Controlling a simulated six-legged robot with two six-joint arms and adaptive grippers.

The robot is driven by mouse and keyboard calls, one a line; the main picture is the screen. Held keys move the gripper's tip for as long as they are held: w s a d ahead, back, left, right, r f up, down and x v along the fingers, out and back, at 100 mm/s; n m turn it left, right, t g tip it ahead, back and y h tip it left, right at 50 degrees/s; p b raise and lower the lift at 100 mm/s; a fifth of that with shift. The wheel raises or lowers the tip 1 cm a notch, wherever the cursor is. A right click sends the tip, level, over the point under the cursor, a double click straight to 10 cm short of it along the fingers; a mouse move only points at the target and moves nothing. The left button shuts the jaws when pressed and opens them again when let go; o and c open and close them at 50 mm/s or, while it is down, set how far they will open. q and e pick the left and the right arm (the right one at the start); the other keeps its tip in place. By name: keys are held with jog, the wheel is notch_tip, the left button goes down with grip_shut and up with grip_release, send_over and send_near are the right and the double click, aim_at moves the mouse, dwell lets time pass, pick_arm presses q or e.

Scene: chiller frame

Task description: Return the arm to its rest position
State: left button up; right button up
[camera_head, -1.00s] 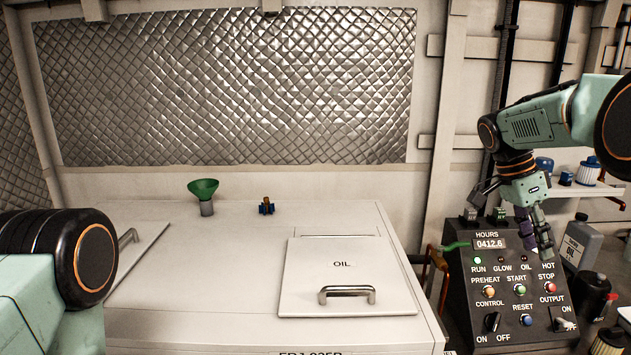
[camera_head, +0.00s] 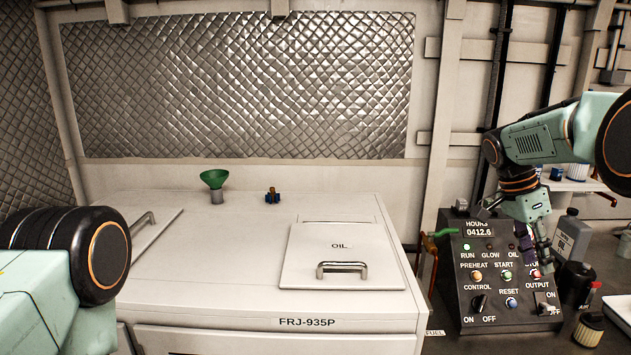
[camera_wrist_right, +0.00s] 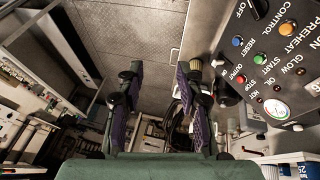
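My right arm comes in from the right in the head view. Its gripper (camera_head: 536,246) hangs down in front of the right side of the black control panel (camera_head: 462,290). In the right wrist view the two purple-padded fingers stand apart with nothing between them (camera_wrist_right: 160,105), so the gripper is open and empty. The panel also shows at the right of the wrist view (camera_wrist_right: 285,70), beside the fingers. My left arm shows only as a thick link at the left of the head view; its gripper is out of view.
A white cabinet (camera_head: 230,270) with an OIL hatch (camera_head: 310,262) fills the middle. A green funnel (camera_head: 214,180) and a small blue valve (camera_head: 272,196) stand on it. A grey bottle (camera_head: 572,238), a dark bottle (camera_head: 574,285) and a filter (camera_head: 588,329) stand right of the panel.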

jog(key=s+a+f+n+y+b, duration=0.1)
jog(key=s+a+f+n+b, duration=0.3)
jog(key=f, duration=0.9)
jog(key=s+a+f+n+t+y+b, duration=0.15)
jog(key=s+a+f+n, duration=0.35)
jog(key=f, duration=0.8)
jog(key=s+a+f+n+y+b, duration=0.15)
jog(key=s+a+f+b, duration=0.3)
jog(key=f, duration=0.95)
jog(key=s+a+f+n+b, duration=0.2)
jog(key=s+f, duration=0.1)
jog(key=s, duration=0.5)
jog(key=s+a+f+n+b, duration=0.2)
jog(key=s+f+b, duration=0.1)
jog(key=s, duration=0.6)
jog(key=s+a+f+n+b, duration=0.2)
jog(key=s+f, duration=0.3)
jog(key=s, duration=0.3)
jog(key=shift+s+n+t+b, duration=0.15)
jog(key=shift+n+t+b, duration=0.3)
jog(key=shift+n+b, duration=0.1)
